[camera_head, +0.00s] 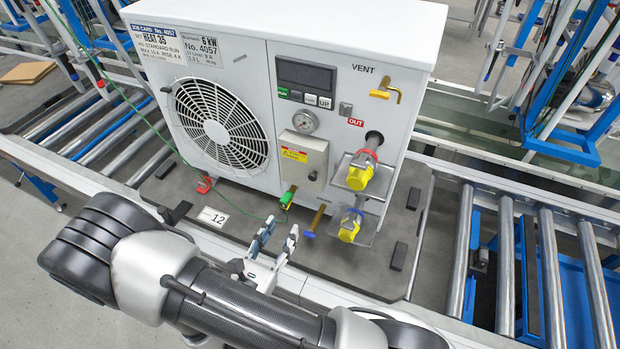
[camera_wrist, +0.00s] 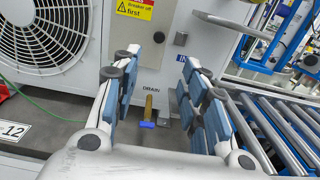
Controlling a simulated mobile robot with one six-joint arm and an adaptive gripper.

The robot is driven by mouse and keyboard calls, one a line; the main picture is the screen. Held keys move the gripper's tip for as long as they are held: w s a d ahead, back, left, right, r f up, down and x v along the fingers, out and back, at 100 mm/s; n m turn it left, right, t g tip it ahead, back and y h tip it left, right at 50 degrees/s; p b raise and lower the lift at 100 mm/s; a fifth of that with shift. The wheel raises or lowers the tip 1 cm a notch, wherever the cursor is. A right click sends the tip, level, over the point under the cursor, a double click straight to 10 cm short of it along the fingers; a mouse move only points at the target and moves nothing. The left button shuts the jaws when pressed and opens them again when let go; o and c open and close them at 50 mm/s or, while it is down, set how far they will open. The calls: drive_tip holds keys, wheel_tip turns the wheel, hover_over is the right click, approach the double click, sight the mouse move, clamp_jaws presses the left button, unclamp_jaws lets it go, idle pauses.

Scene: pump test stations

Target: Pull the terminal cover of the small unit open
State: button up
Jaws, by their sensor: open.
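The small unit (camera_head: 230,100) is a white cabinet with a round fan grille. Its terminal cover (camera_head: 303,160) is a grey-beige plate low on the front face, with a yellow and red warning label and a small dark round knob. It looks closed. In the wrist view the cover's lower part (camera_wrist: 145,45) shows at the top, cut off by the frame. My gripper (camera_head: 277,238) is open and empty, below and in front of the cover, with its fingers pointing at the unit. The fingers (camera_wrist: 161,75) are spread apart and do not touch the cover.
A drain valve with a blue handle (camera_head: 308,235) and a green-handled fitting (camera_head: 287,198) sit below the cover. Yellow-capped ports (camera_head: 360,175) stick out on the right. A green cable (camera_head: 115,90) runs at the left. Roller conveyors (camera_head: 505,260) flank the dark base plate.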

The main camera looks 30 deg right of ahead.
sight(312, 178)
drive_tip(key=b+x, duration=0.3)
drive_tip(key=x, duration=1.4)
drive_tip(key=shift+w+d, duration=0.15)
clamp_jaws()
